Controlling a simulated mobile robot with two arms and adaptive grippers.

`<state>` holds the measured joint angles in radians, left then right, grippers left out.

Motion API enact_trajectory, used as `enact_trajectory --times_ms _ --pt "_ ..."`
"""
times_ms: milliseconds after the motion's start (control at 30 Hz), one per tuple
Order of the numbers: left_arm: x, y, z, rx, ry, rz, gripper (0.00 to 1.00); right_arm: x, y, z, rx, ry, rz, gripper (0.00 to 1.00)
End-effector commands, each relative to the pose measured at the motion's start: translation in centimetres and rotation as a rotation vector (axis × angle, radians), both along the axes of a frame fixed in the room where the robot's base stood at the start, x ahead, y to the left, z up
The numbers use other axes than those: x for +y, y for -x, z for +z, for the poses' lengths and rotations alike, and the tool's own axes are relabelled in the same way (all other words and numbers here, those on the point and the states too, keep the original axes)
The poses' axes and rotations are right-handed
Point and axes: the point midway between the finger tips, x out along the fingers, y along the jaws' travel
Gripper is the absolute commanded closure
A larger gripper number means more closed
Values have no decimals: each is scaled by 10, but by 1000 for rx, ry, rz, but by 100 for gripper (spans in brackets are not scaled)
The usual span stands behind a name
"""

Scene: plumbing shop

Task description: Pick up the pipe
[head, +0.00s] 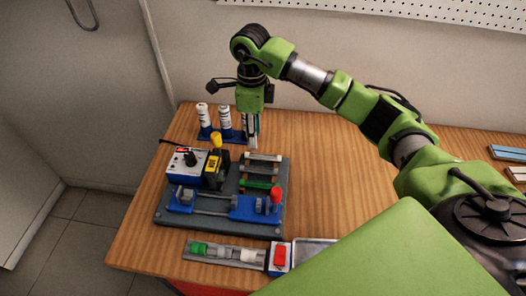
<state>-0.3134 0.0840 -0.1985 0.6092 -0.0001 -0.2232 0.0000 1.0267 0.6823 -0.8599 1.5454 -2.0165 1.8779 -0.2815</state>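A short pale pipe (264,157) lies across the back of the rack on a dark grey fixture plate (225,222). A green pipe (259,184) lies on the same rack, nearer the front. My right gripper (252,142) points straight down just behind and above the pale pipe, close to the blue bottle holder. Its fingertips are small and partly merge with what is behind them, so I cannot tell whether they are open or touch anything. My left gripper is out of view.
White bottles (225,119) stand in a blue holder (206,133) behind the fixture. A control box (187,163) and a blue clamp (247,208) sit on the plate. A parts tray (225,251) and a red switch (280,257) are in front.

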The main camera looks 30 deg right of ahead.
Motion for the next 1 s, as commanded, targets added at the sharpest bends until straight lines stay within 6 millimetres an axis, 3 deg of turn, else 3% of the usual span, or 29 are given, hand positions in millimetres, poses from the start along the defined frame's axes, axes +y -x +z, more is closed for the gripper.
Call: enact_trajectory --times_ms 100,267,433,700,967,1000 --pt "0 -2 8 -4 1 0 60 0 1 -18 4 -2 1 67" --pt "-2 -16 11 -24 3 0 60 0 0 -30 1 -2 1 67" --pt "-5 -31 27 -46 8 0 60 -4 4 -42 5 -1 0 67" --pt "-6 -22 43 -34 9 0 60 -8 5 -78 2 -3 -1 67" --pt "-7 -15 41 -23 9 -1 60 -8 4 -83 0 -2 1 67" --pt "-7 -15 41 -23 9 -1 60 -8 4 -82 0 -2 1 72"
